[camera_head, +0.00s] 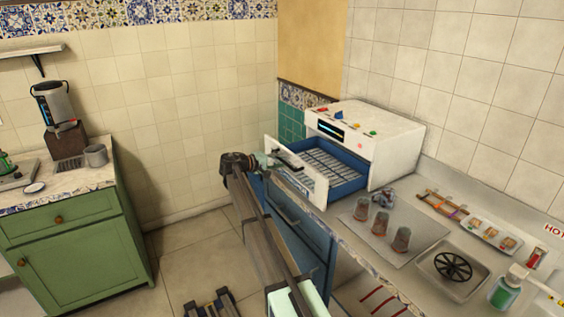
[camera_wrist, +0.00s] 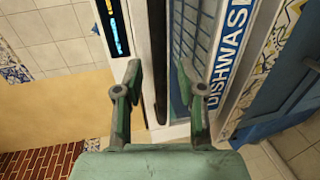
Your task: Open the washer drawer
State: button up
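The washer (camera_head: 385,135) is a white box on the counter with a lit display and coloured knobs. Its drawer (camera_head: 345,178) stands pulled out, showing a blue inside and a pale rack. The white drawer front (camera_head: 312,190) faces left and carries a dark handle (camera_head: 288,161). My gripper (camera_head: 264,160) is at the outer side of the drawer front, near the handle. In the wrist view my gripper's (camera_wrist: 160,90) two green-grey fingers are apart, with a dark bar between them. I cannot tell whether they touch it. The washer's display and blue "DISHWAS" lettering also show there.
Three glasses (camera_head: 381,223) stand on a mat in front of the washer. A sink drain (camera_head: 453,267) and small trays lie to the right on the counter. A green cabinet (camera_head: 75,235) stands at the left, with open floor (camera_head: 190,255) between.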

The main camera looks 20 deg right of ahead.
jog(key=v, duration=1.1)
jog(key=s+a+f+g+y, duration=0.1)
jog(key=s+a+f+y, duration=0.15)
jog(key=s+f, duration=0.95)
jog(key=s+a+f+g+y, duration=0.1)
jog(key=s+f+y, duration=0.45)
jog(key=f, duration=0.95)
jog(key=s+a+f+g+y, duration=0.1)
jog(key=s+f+y, duration=0.1)
jog(key=s+f, duration=1.05)
jog(key=s+a+f+g+y, duration=0.1)
jog(key=s+f, duration=0.4)
jog(key=s, duration=0.8)
jog(key=s+a+f+m+g+y, duration=0.1)
jog(key=s+f, duration=0.4)
jog(key=s, duration=0.9)
jog(key=s+a+f+m+g+y, duration=0.1)
jog(key=s+a+f+g+y, duration=0.1)
jog(key=s, duration=1.2)
notch_tip(320, 180, down, 3)
jog(key=g+y, duration=0.1)
jog(key=g, duration=0.1)
jog(key=shift+s+f+g, duration=0.15)
jog(key=shift+s+g, duration=0.05)
jog(key=shift+g, duration=0.2)
